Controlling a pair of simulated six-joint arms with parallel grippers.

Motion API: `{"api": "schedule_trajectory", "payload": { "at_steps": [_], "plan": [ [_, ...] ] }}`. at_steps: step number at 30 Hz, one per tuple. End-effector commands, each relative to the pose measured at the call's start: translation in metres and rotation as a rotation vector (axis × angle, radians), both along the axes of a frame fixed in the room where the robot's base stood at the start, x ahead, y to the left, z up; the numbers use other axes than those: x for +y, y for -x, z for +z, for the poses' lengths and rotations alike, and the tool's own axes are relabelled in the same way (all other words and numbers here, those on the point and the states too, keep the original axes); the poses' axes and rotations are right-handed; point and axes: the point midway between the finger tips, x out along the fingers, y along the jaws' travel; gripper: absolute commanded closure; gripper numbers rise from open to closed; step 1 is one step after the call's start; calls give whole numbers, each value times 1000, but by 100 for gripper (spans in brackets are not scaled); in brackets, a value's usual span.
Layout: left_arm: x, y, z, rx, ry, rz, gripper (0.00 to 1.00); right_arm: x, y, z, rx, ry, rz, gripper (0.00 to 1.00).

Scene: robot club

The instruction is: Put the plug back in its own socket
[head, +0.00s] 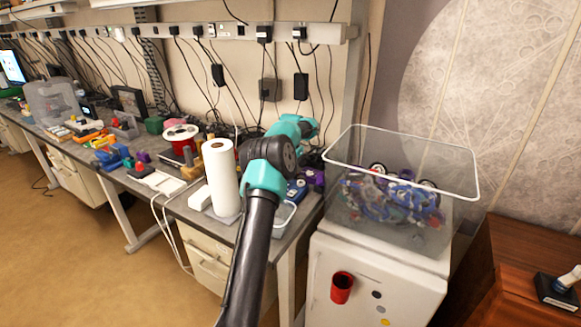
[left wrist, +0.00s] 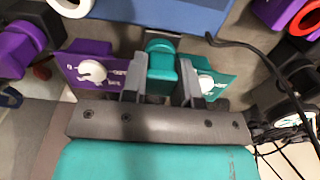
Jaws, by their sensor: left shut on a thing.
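In the left wrist view my left gripper (left wrist: 161,76) is shut on a teal plug (left wrist: 162,58), with one grey finger on each side of it. I cannot tell whether the plug touches either panel, and no open socket shows clearly. In the head view my arm covers the gripper and plug. Blue (head: 297,189) and purple (head: 314,178) parts show beside the arm on the bench. My right gripper is in neither view.
A black cable (left wrist: 262,52) curves past on the right in the left wrist view. A purple block (left wrist: 18,50) stands at left. In the head view, a paper roll (head: 221,178) stands left of my arm and a clear bin (head: 470,170) right of it.

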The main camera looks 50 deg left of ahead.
Motion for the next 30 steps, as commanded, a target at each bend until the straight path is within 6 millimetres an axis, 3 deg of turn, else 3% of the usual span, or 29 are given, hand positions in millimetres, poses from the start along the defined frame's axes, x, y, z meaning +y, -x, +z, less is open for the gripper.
{"api": "schedule_trajectory", "payload": {
  "at_steps": [22,23,30],
  "plan": [
    [0,0,-4,2,2,0,93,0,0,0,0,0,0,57],
    [0,0,-4,2,2,0,72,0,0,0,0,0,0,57],
    [0,0,-3,1,0,0,49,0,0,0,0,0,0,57]
  ]
}}
